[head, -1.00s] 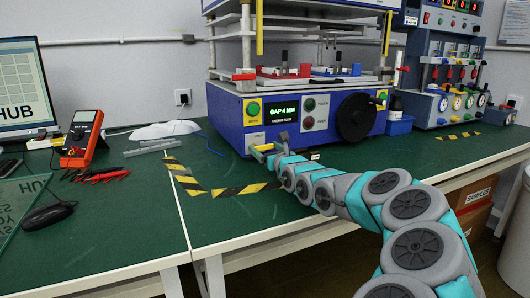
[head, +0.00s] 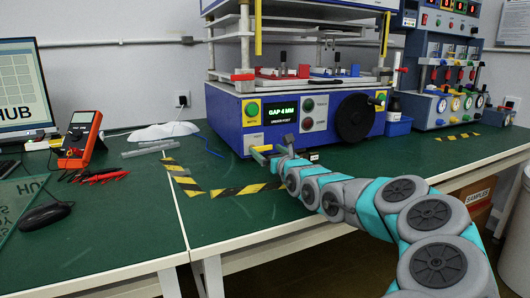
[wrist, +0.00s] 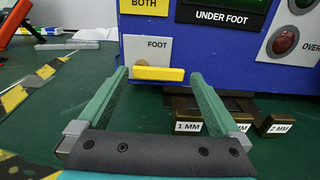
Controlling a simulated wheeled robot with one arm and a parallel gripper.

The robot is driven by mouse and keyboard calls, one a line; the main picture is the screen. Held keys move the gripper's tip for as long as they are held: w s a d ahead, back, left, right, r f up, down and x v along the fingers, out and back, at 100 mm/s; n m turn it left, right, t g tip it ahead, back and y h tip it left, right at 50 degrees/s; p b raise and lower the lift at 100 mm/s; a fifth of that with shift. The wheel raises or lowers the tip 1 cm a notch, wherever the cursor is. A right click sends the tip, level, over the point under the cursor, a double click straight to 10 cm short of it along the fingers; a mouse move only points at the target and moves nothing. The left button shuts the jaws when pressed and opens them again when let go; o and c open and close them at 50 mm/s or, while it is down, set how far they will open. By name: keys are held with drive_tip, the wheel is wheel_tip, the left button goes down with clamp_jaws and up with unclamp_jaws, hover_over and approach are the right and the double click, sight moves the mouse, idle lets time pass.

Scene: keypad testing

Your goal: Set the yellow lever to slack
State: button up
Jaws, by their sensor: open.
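The yellow lever (wrist: 158,73) is a short horizontal bar on a pale plate marked FOOT (wrist: 158,48), low on the blue press's front face. In the wrist view my gripper (wrist: 158,75) is open, with one green finger to each side of the lever; I cannot tell whether either finger touches it. In the head view my gripper (head: 268,157) is at the lower left corner of the blue press (head: 228,125), where the lever is largely hidden. No slack marking is legible.
The press display (head: 282,113) reads GAP 4 MM. A black handwheel (head: 355,117) is to its right.

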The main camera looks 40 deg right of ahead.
drive_tip(key=shift+b+v, duration=0.45)
drive_tip(key=shift+v, duration=2.3)
drive_tip(key=shift+a, duration=0.1)
